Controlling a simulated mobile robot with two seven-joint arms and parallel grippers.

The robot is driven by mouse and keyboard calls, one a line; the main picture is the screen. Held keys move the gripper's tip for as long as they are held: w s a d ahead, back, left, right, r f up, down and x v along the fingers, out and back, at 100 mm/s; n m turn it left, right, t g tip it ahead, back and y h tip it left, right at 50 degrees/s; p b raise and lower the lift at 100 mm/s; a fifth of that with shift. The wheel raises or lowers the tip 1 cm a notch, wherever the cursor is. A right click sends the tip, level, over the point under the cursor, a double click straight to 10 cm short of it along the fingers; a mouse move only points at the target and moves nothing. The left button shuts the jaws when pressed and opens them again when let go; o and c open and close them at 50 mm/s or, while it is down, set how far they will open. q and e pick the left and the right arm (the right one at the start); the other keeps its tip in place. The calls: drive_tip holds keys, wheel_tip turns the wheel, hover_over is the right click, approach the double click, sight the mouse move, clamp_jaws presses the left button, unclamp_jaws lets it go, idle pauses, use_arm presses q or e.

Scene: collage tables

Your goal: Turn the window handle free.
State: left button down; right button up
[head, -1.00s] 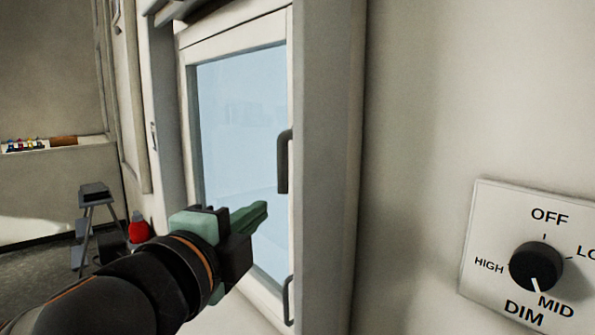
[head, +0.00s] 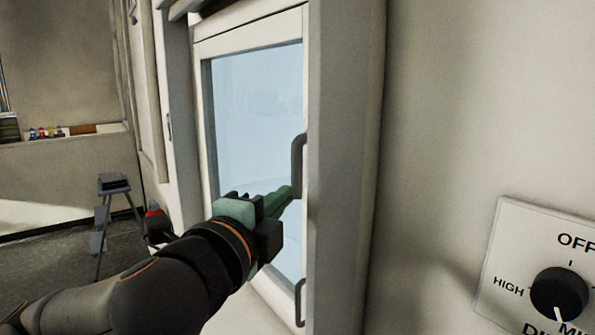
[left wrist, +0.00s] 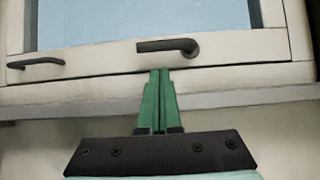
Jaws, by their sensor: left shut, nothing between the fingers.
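The dark window handle (head: 299,165) is on the right side of the white window frame, partly in line with my left gripper in the head view. In the left wrist view the handle (left wrist: 168,46) shows as a dark lever, its pivot end at the right. My left gripper (head: 284,193) has green fingers that are shut with nothing between them. In the left wrist view the fingertips (left wrist: 160,74) end just below the handle in the picture. My right gripper is out of view.
A second dark handle (head: 299,302) sits lower on the window frame and also shows in the left wrist view (left wrist: 36,62). A dimmer dial (head: 559,294) is on the wall at the right. A grey step stool (head: 115,184) stands at the left.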

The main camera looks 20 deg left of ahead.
sight(296, 186)
use_arm(q)
drive_tip(key=w, duration=0.4)
drive_tip(key=w+p, duration=0.1)
drive_tip(key=w, duration=0.2)
drive_tip(key=shift+d, duration=0.25)
drive_tip(key=shift+s+f, duration=0.1)
drive_tip(key=shift+a+f+m+t+b, duration=0.2)
drive_tip(key=shift+m+t+b, duration=0.2)
drive_tip(key=shift+m+b, duration=0.15)
